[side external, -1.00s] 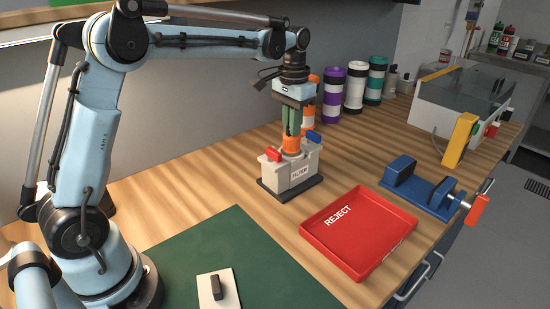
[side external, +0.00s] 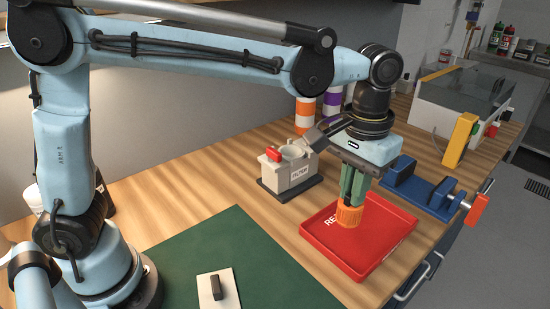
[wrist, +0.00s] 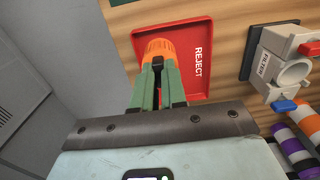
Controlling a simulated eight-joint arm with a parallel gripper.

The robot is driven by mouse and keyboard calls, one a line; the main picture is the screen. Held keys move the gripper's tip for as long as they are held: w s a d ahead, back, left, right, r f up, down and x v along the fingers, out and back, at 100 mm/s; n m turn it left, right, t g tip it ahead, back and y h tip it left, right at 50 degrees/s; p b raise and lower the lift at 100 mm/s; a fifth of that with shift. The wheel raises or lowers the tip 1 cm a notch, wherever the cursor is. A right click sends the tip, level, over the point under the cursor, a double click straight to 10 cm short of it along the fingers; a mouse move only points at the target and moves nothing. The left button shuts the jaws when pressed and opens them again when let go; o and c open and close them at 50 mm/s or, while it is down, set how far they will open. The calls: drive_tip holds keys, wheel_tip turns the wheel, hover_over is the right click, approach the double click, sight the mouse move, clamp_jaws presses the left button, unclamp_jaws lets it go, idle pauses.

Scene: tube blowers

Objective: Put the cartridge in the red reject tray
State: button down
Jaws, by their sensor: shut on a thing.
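The orange ribbed cartridge (side external: 349,215) is in my gripper (side external: 352,200), whose green fingers are shut on it. It hangs upright over the red reject tray (side external: 385,258), toward its back part; I cannot tell whether it touches the tray floor. The wrist view also shows the cartridge (wrist: 160,47) at the fingertips of my gripper (wrist: 158,62), with the red tray (wrist: 195,82) behind it. The grey filter housing (side external: 291,176) stands to the left with its round socket empty.
A blue vise (side external: 425,190) with an orange handle stands right of the tray. A green mat (side external: 230,255) lies at the front left, with a white plate (side external: 217,290) on it. Striped canisters (side external: 306,115) stand along the wall. Bare wood lies between housing and tray.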

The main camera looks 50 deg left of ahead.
drive_tip(key=s+d, duration=0.3)
hover_over(340, 234)
wheel_tip(340, 234, down, 7)
drive_tip(key=shift+f, duration=2.15)
drive_tip(key=shift+f, duration=0.1)
drive_tip(key=c, duration=1.2)
unclamp_jaws()
